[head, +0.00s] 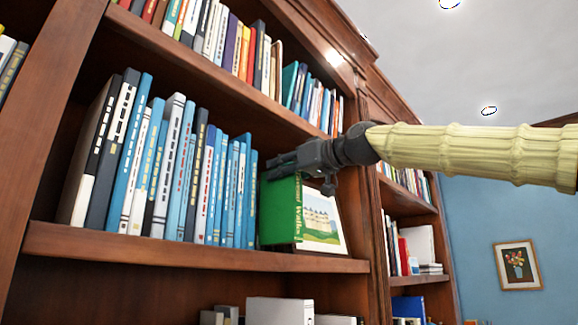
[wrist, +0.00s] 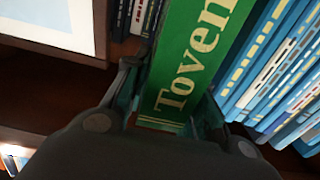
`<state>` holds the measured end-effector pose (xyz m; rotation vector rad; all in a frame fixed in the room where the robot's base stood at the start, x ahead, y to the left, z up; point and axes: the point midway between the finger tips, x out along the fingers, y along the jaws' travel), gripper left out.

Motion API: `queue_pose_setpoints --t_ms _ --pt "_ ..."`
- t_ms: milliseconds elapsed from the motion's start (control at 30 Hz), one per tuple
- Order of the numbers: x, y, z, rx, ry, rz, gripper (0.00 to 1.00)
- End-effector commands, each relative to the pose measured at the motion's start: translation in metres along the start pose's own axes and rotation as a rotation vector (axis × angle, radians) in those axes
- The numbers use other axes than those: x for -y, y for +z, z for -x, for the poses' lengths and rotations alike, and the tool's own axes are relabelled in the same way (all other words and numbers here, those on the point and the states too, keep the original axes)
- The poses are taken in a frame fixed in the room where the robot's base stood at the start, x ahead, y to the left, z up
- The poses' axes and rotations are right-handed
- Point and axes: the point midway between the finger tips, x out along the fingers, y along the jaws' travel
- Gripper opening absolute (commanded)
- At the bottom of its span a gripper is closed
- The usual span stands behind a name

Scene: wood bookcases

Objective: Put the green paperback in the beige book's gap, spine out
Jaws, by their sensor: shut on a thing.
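The green paperback (head: 278,212) is in my gripper (head: 274,170), which grips it near its top in the head view. The book stands upright at the right end of the blue books on the middle shelf, with yellow lettering on its narrow right-hand side. Whether its bottom touches the shelf cannot be told. In the wrist view, the fingers of my gripper (wrist: 168,105) are on either side of the green paperback (wrist: 190,60), and its large lettering faces the camera. A beige-tan book (head: 277,65) stands on the upper shelf; I cannot make out a gap beside it.
Blue books (head: 228,190) fill the middle shelf left of the green paperback; they also show close by in the wrist view (wrist: 275,70). A framed castle picture (head: 321,220) stands just right of it. The shelf board (head: 180,250) has a clear front strip.

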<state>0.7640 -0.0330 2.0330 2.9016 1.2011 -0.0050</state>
Motion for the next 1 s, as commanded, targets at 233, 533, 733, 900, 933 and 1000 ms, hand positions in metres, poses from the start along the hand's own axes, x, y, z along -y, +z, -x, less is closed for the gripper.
queue_pose_setpoints --t_ms 233,533,733,900,933,1000 --pt "0.0 -0.002 -0.018 -0.001 0.0 -0.001 0.0" --pt "0.0 0.001 -0.041 -0.001 0.001 0.001 0.0" --pt "0.0 0.004 -0.053 -0.001 0.001 0.0 0.0" --pt "0.0 0.013 -0.052 -0.001 0.0 0.0 0.0" --pt "0.0 0.014 -0.052 -0.002 0.0 0.0 0.0" --pt "0.0 0.015 -0.052 -0.002 0.0 0.0 0.0"
